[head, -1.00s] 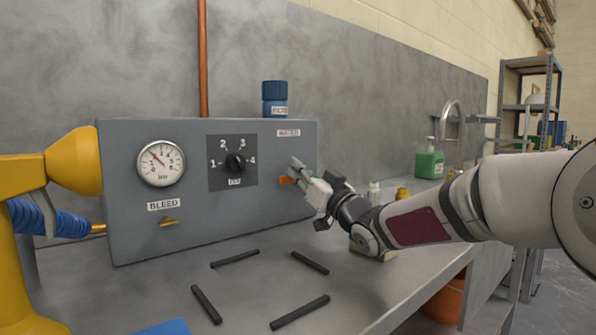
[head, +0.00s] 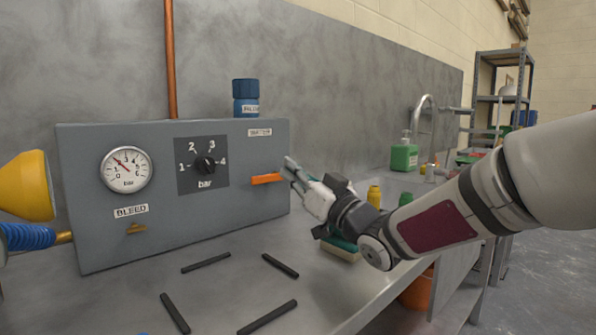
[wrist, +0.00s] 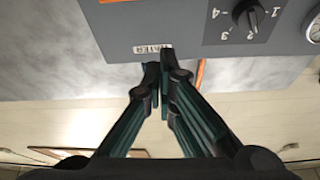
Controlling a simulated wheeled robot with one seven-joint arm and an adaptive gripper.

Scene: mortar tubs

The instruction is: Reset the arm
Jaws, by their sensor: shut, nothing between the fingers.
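My gripper (head: 290,168) is shut and empty at the right end of the grey control panel (head: 90,235). Its fingertips are close to the orange lever (head: 267,179) under the WATER label (head: 260,132); I cannot tell whether they touch. In the wrist view my gripper's fingers (wrist: 160,78) come together just below the WATER label (wrist: 153,49). My arm reaches in from the right.
The panel carries a gauge (head: 126,169), a bar dial (head: 204,164) and a brass BLEED valve (head: 136,229). Several black bars lie on the metal bench. A sponge (head: 341,252), a yellow bottle (head: 374,196) and a green soap bottle (head: 404,156) stand near my arm.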

